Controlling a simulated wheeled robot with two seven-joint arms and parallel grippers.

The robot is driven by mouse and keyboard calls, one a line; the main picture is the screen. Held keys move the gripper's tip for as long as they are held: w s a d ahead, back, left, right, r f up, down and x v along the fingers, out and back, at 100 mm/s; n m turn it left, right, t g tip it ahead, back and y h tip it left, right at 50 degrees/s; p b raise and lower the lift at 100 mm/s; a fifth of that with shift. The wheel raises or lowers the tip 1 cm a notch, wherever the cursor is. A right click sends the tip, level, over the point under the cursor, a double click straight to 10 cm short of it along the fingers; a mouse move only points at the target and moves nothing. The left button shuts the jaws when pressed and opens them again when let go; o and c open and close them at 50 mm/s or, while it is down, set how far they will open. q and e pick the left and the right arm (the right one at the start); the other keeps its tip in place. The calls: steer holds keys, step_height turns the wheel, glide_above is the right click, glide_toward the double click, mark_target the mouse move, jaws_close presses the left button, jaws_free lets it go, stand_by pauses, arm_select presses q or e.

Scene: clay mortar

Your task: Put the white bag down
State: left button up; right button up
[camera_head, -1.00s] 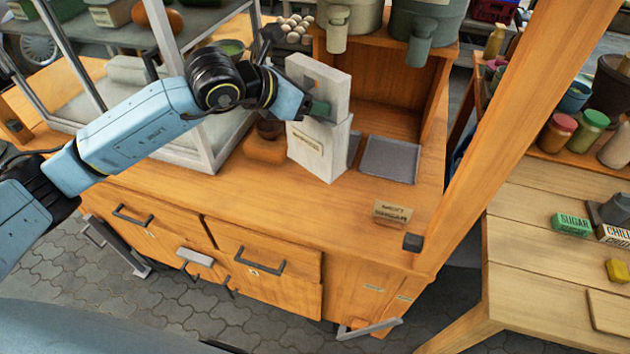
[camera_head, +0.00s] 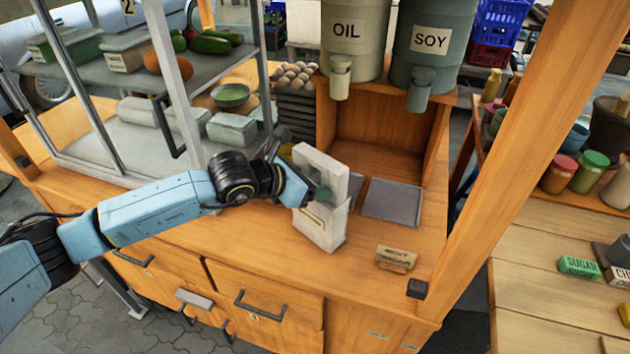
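The white bag (camera_head: 321,225) is a tall, pale block-like packet with a small label, near the middle of the wooden counter (camera_head: 225,235). It is nearly upright and leans slightly. My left gripper (camera_head: 321,195), coming in from the left, is at the bag's middle, with a dark green fingertip on its face. It looks shut on the bag, though the far finger is hidden. The bag's lower edge is at or just above the counter; I cannot tell if it touches. My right gripper is not in view.
Grey trays (camera_head: 392,203) lie right of the bag. A small cardboard sign (camera_head: 396,257) stands near the front edge. OIL (camera_head: 352,40) and SOY (camera_head: 432,45) dispensers stand on a wooden shelf behind. A glass-sided case (camera_head: 165,80) is at the left. Bare counter lies in front of the bag.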

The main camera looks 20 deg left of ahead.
arm_select(q)
steer(key=shift+f, duration=0.15)
steer(key=o, duration=1.5)
steer(key=shift+s+a+r, duration=0.1)
steer(key=shift+r, duration=0.2)
steer(key=v, duration=1.1)
steer(key=shift+s+a+r, duration=0.2)
